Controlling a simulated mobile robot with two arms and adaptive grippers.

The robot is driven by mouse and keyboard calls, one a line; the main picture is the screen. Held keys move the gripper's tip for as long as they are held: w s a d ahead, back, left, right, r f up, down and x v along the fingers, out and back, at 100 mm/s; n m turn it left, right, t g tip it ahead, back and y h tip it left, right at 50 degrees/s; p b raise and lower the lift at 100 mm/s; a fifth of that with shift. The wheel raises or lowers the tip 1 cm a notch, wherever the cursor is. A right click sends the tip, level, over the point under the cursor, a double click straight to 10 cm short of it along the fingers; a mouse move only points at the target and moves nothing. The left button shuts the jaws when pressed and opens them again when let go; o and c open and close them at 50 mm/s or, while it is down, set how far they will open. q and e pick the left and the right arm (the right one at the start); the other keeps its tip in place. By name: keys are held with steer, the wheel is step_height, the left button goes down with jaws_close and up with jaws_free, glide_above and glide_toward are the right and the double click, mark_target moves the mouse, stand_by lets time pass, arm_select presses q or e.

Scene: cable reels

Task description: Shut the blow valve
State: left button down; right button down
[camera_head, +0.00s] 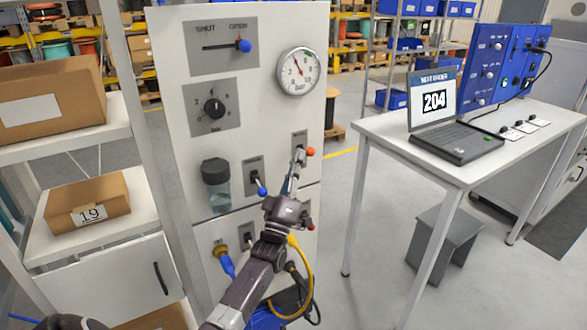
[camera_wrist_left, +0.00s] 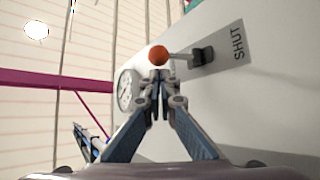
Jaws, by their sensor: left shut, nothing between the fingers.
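A grey-white panel (camera_head: 270,130) carries several valves. A small lever with an orange-red ball knob (camera_head: 310,152) sits on a grey plate at its right side, the knob sticking out to the right. In the left wrist view the orange knob (camera_wrist_left: 158,56) is on an arm from a black pivot (camera_wrist_left: 203,54), beside a plate marked SHUT (camera_wrist_left: 239,42). My left gripper (camera_head: 298,158) is shut and empty, its tips right at the knob; I cannot tell whether they touch. No label naming the blow valve is legible. My right gripper is not in view.
The panel also has a top lever with a blue knob (camera_head: 245,46) at OPEN, a pressure gauge (camera_head: 298,72), a black dial (camera_head: 214,108) and a blue-tipped lever (camera_head: 262,190). A table with a laptop (camera_head: 455,140) stands right; shelves with boxes (camera_head: 88,200) stand left.

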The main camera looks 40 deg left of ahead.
arm_select(q)
steer(key=shift+x, duration=0.9)
steer(key=s+d+f+m+t+h+b, duration=0.1)
steer(key=s+f+m+t+h+b, duration=0.1)
steer(key=s+f+m+h+b, duration=0.3)
steer(key=s+f+m+b, duration=0.1)
steer(key=s+f+b, duration=0.2)
steer(key=f+b, duration=0.4)
steer(key=shift+s+d+t, duration=0.2)
steer(key=shift+t, duration=0.2)
stand_by(0.9)
stand_by(0.5)
